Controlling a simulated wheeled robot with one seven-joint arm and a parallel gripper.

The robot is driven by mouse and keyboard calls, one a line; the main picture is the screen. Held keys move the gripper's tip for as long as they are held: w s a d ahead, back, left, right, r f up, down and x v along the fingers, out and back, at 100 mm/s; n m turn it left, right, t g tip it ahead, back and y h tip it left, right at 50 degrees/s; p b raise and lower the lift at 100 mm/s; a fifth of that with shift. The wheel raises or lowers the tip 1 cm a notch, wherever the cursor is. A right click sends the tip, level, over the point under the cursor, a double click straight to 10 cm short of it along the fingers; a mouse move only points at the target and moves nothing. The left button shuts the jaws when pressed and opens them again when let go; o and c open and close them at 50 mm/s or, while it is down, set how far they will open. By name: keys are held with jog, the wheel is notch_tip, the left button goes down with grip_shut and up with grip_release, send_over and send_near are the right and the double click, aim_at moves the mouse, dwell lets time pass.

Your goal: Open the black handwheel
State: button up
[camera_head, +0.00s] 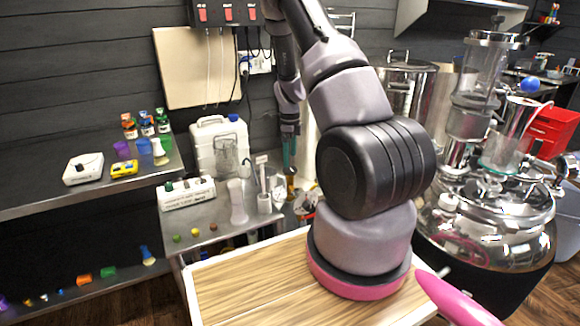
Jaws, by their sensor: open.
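I cannot pick out a black handwheel in the head view; my own arm covers part of the middle. A shiny steel vessel (485,215) with pipes, clamps and glass parts on its lid stands at the right. My gripper (289,165) hangs pointing down left of my arm's elbow, in front of the dark wall and above the steel bench. It is small and partly dark in this view, and its jaws are open. I see nothing held between them.
A shelf (60,193) with colourful bottles is at left.

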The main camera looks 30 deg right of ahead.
aim_at(290, 168)
jog(key=shift+f, duration=2.4)
jog(key=c, duration=1.3)
jog(key=shift+c, duration=0.2)
